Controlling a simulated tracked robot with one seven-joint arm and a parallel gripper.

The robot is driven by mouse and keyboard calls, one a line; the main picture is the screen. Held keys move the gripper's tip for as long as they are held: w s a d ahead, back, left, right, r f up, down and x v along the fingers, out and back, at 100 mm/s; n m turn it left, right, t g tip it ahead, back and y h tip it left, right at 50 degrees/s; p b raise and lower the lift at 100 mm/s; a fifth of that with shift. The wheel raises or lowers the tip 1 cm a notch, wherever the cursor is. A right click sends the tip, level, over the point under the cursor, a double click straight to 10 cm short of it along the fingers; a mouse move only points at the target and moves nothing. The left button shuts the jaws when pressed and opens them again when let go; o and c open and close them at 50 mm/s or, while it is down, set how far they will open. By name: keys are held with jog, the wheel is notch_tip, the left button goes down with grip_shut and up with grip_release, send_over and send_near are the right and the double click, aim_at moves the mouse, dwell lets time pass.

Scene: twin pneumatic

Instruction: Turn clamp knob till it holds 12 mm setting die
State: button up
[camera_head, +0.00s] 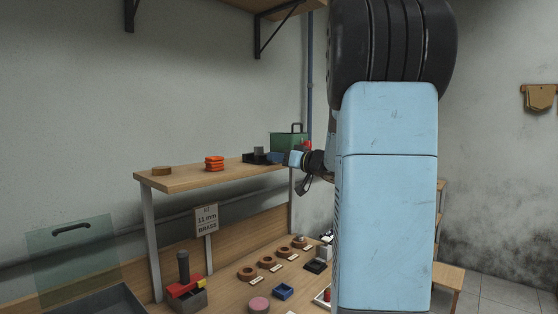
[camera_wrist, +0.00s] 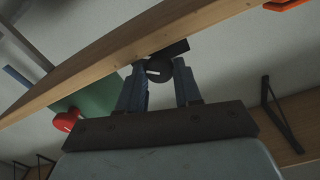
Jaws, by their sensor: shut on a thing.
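My gripper (camera_wrist: 160,82) is at the shelf's front edge, its two dark blue fingers on either side of a dark round clamp knob (camera_wrist: 158,68) with a pale mark. The fingers are shut on the knob. In the head view my gripper (camera_head: 276,158) reaches in from the right to the dark clamp (camera_head: 250,158) on the shelf. A small grey piece (camera_head: 259,150) shows at the clamp's top; I cannot tell whether it is the 12 mm setting die or how tightly it is held. The clamp's jaws are too small to make out.
Below, a sign (camera_head: 206,219) reads 11 mm brass.

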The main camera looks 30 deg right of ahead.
jog(key=o, duration=1)
jog(key=shift+o, duration=0.2)
jog(key=v, duration=1.4)
jog(key=shift+w, duration=0.1)
